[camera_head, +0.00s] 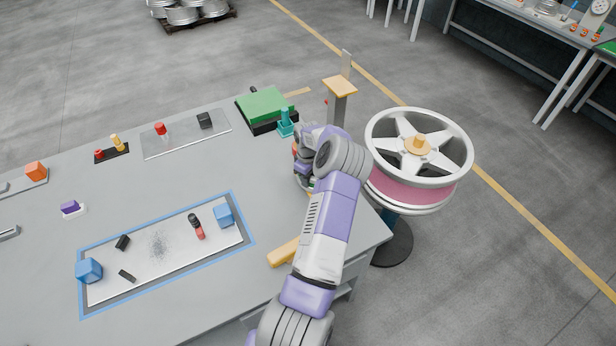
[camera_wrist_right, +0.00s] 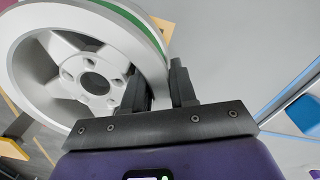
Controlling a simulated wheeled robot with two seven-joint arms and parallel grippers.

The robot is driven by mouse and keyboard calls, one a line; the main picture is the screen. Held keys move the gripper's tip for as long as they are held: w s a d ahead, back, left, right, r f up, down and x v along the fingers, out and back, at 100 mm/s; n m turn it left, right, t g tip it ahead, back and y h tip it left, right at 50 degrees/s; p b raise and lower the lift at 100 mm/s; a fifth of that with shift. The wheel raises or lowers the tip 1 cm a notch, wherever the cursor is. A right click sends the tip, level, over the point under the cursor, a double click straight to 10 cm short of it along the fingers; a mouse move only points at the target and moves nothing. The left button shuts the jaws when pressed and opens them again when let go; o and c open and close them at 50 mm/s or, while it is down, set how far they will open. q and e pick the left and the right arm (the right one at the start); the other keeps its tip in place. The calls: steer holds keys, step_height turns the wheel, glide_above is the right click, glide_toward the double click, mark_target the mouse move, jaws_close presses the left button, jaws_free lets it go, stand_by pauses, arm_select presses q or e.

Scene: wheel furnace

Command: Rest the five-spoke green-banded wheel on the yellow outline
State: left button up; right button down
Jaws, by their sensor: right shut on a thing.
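My right gripper (camera_wrist_right: 160,82) is shut on the rim of a pale grey wheel (camera_wrist_right: 40,75) with a green band, in the right wrist view. Its hub and several spokes show there; the lower part is hidden by the gripper body. In the head view my right gripper (camera_head: 303,172) is over the table's right end, and my arm hides nearly all of the held wheel. A yellow bar (camera_head: 285,252) lies at the table's front right. I cannot make out a complete yellow outline. My left gripper is not in view.
A pink-banded wheel (camera_head: 418,160) rests on a stand right of the table (camera_head: 190,205). A blue-framed tray (camera_head: 165,250) with small blocks lies front left. A green-topped box (camera_head: 264,104) and a post (camera_head: 338,100) stand behind my arm. The table's middle is mostly clear.

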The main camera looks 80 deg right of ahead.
steer(key=shift+d+f, duration=0.1)
steer(key=shift+f, duration=0.3)
stand_by(0.5)
steer(key=c, duration=0.8)
jaws_free()
steer(key=shift+o, duration=1)
steer(key=shift+a+f, duration=0.15)
steer(key=shift+a, duration=0.05)
steer(key=o, duration=0.3)
steer(key=shift+d, duration=0.1)
